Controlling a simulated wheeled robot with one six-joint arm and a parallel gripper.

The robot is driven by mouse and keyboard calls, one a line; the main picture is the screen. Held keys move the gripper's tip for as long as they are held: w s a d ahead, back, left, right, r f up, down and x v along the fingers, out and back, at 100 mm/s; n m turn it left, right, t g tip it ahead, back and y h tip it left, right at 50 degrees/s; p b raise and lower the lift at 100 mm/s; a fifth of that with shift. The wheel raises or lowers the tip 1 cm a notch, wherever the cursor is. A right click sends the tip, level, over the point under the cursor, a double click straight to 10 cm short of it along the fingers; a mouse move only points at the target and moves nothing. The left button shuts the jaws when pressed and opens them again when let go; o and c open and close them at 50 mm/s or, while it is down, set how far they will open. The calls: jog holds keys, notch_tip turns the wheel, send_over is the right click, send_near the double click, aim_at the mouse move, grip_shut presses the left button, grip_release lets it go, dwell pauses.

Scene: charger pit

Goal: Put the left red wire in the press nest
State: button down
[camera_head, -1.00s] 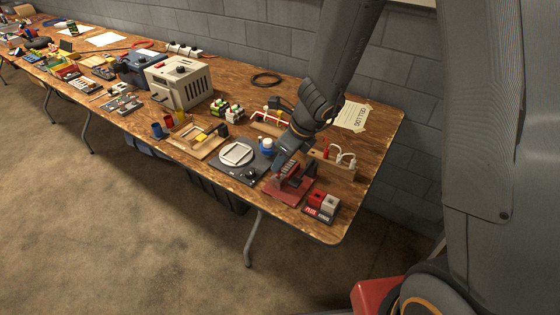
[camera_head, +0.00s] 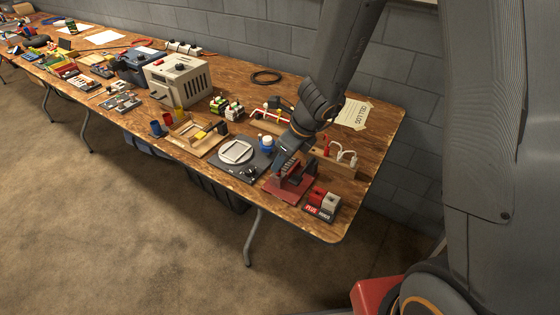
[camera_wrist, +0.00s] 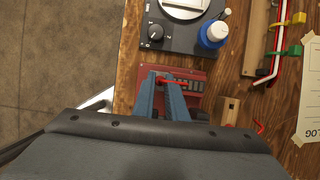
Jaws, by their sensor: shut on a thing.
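The press (camera_head: 284,190) is a dark red base with a ridged block on the table's front right. In the wrist view the press (camera_wrist: 195,83) lies under and beside my fingers. My gripper (camera_wrist: 162,88) has its blue-grey fingers closed on a small red wire (camera_wrist: 163,82), which shows between the tips over the press's red plate. Whether the wire touches the nest cannot be told. In the head view my gripper (camera_head: 286,160) is low at the press and hides part of it. Another red wire (camera_head: 326,146) stands in the wooden rack (camera_head: 338,170) with white wires.
A dark plate with a white disc and knob (camera_head: 238,154) stands left of the press. A paper sheet (camera_head: 354,115) lies behind the rack.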

jog(key=shift+f+b, duration=0.3)
jog(key=shift+b, duration=0.05)
dwell(0.3)
jog(key=c, duration=1.7)
grip_release()
jog(key=shift+r, duration=0.1)
notch_tip(320, 180, up, 7)
jog(key=p, duration=0.8)
